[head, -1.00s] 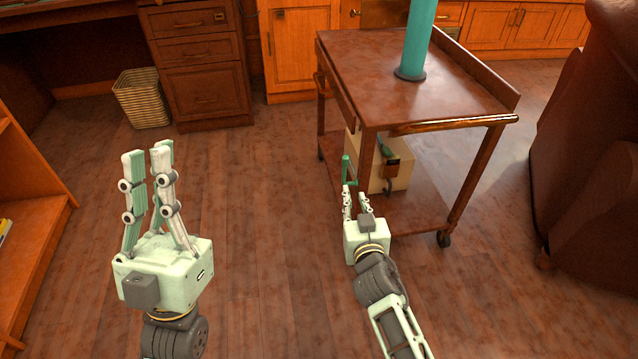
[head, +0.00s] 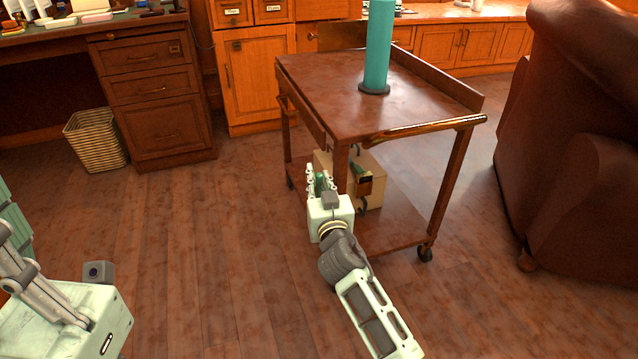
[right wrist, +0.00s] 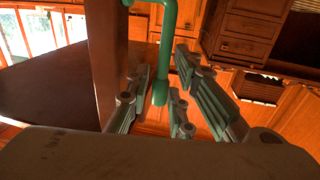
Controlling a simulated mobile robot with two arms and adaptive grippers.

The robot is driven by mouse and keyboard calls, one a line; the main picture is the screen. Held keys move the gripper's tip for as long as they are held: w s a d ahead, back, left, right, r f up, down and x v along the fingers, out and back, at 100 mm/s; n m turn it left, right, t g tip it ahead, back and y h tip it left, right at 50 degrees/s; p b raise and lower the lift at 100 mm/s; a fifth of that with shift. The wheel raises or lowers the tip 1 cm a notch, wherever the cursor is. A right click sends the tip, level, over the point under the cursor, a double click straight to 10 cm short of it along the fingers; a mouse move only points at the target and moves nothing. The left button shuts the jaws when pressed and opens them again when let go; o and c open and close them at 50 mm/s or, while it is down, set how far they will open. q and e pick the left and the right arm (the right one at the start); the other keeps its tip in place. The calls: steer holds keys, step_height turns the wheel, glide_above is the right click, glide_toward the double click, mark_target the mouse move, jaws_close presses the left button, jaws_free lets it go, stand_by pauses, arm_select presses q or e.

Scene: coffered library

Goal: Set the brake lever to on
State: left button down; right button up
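The brake lever is a green bent rod by the cart's near left leg. In the right wrist view the lever (right wrist: 168,45) comes down with its lower end between my right gripper's fingers. In the head view only a bit of the lever (head: 319,183) shows among those fingers. My right gripper (head: 319,178) is open around the lever, with gaps visible beside it in the right wrist view (right wrist: 158,100). The wooden cart (head: 400,85) stands upright on its wheels. My left gripper (head: 20,265) is cut off by the left edge, so its opening cannot be judged.
A teal cylinder (head: 379,45) stands on the cart's top. A pale box (head: 372,163) with a brown and green part sits on its lower shelf. A brown armchair (head: 575,150) is at right, a wastebasket (head: 97,140) and desk at left. The floor between is clear.

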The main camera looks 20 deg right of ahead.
steer(key=shift+c, duration=0.3)
jaws_close()
stand_by(0.4)
